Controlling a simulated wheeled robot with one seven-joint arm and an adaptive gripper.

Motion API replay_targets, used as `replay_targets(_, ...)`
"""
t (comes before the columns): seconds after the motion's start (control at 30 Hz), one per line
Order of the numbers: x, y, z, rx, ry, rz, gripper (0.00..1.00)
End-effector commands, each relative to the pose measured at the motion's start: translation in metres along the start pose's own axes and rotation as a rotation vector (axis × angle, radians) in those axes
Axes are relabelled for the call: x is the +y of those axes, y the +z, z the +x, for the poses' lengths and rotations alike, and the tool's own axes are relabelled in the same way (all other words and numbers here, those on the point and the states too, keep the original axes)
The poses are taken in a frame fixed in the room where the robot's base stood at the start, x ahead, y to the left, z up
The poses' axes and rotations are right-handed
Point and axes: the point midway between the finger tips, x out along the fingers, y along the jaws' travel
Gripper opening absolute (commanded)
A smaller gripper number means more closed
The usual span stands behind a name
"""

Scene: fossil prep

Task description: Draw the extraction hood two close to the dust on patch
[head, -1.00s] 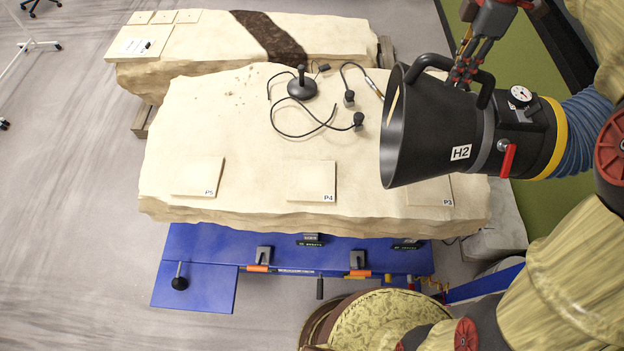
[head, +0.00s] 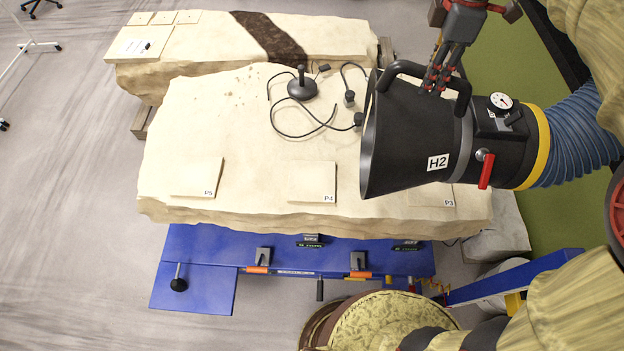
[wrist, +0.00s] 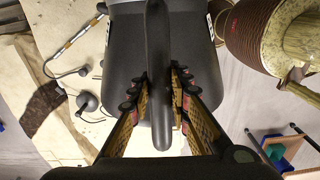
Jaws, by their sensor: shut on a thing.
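The black extraction hood labelled H2 (head: 415,135) hangs over the right part of the front stone slab, its wide mouth facing left. My gripper (head: 440,82) is shut on the hood's top handle; the wrist view also shows the fingers (wrist: 159,95) on both sides of the handle (wrist: 158,60). Flat square patches P5 (head: 197,177), P4 (head: 312,181) and P3 (head: 432,196) lie along the slab's front edge. P3 is partly hidden by the hood. Faint brown specks (head: 232,98) show on the slab's upper left; I see no clear dust on P4 or P5.
A blue ribbed hose (head: 578,135) runs from the hood to the right. A black stand (head: 302,86) with loose cables lies on the slab (head: 250,135). A blue table (head: 205,270) with clamps is below. A second slab (head: 200,45) stands behind.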

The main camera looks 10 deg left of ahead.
Motion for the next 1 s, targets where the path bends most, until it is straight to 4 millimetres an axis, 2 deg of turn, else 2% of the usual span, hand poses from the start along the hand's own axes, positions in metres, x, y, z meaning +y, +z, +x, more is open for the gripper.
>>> replay_targets(0.5,-0.001,-0.001,0.061,0.001,-0.005,0.0,0.0)
replay_targets(0.77,-0.001,0.0,0.06,0.001,-0.003,0.0,0.0)
replay_targets(0.8,0.0,0.0,0.06,0.001,-0.003,0.0,0.2)
replay_targets(1.0,0.0,0.0,0.06,0.0,-0.002,0.0,0.32)
